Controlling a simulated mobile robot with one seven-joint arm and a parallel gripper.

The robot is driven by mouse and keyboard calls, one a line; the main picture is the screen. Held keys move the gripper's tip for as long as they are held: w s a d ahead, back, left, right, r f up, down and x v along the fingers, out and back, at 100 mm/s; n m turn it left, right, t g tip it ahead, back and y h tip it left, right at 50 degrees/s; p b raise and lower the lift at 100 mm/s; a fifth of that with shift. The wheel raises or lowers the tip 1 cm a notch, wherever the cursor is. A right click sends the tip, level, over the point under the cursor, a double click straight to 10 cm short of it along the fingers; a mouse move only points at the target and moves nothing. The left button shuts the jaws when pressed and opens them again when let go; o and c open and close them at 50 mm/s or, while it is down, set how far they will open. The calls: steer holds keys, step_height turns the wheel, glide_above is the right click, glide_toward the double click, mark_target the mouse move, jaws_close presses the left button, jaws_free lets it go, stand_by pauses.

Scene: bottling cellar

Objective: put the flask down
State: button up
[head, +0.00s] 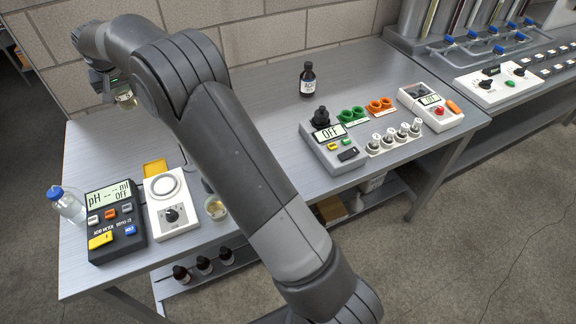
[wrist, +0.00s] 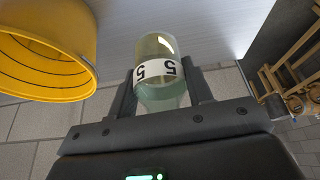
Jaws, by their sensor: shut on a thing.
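The flask (wrist: 158,48) is clear glass with a pale liquid and a white band marked 5. In the wrist view it sits between the two fingers of my gripper (wrist: 162,82), which is shut on it. In the head view my gripper (head: 108,84) is at the upper left, partly hidden by my arm, with the flask (head: 125,99) just below it. The flask appears held up near the back left corner of the grey bench (head: 260,110). I cannot tell its exact height above the bench.
A pH meter (head: 114,222), a white stirrer (head: 170,204) and a blue-capped bottle (head: 66,206) stand at the bench's left. A dark bottle (head: 307,80) stands at the back. The wrist view shows a yellow bucket (wrist: 72,35) and a wooden rack (wrist: 300,75). The bench middle is clear.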

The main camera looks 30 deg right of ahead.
steer(key=s+d+r+m+h, duration=0.1)
steer(key=s+d+r+m, duration=0.1)
steer(key=d, duration=0.7)
steer(key=s+d+r+m, duration=0.1)
steer(key=s+d+r, duration=0.15)
steer(key=d, duration=0.65)
steer(key=s+d+m+g+h, duration=0.1)
steer(key=s+d+m, duration=0.2)
steer(key=s+d, duration=0.65)
steer(key=s+d+m+h, duration=0.1)
steer(key=s+d+m, duration=0.1)
steer(key=s+d, duration=0.75)
steer(key=s+d+f+m+g+h, duration=0.1)
steer(key=s+d+f+m, duration=0.15)
steer(key=s+d, duration=0.45)
steer(key=s+d+f+m, duration=0.25)
steer(key=s+d, duration=0.25)
steer(key=s, duration=0.3)
steer(key=shift+n, duration=0.4)
steer(key=w+a+f, duration=0.2)
steer(key=w+f, duration=0.1)
steer(key=f, duration=0.1)
steer(key=w+a+f, duration=0.3)
steer(key=f, duration=0.1)
steer(key=w+a+f, duration=0.2)
steer(key=w+f, duration=0.1)
steer(key=f, duration=0.1)
steer(key=shift+a+f, duration=0.25)
steer(key=shift+f, duration=2.15)
steer(key=shift+f, duration=0.1)
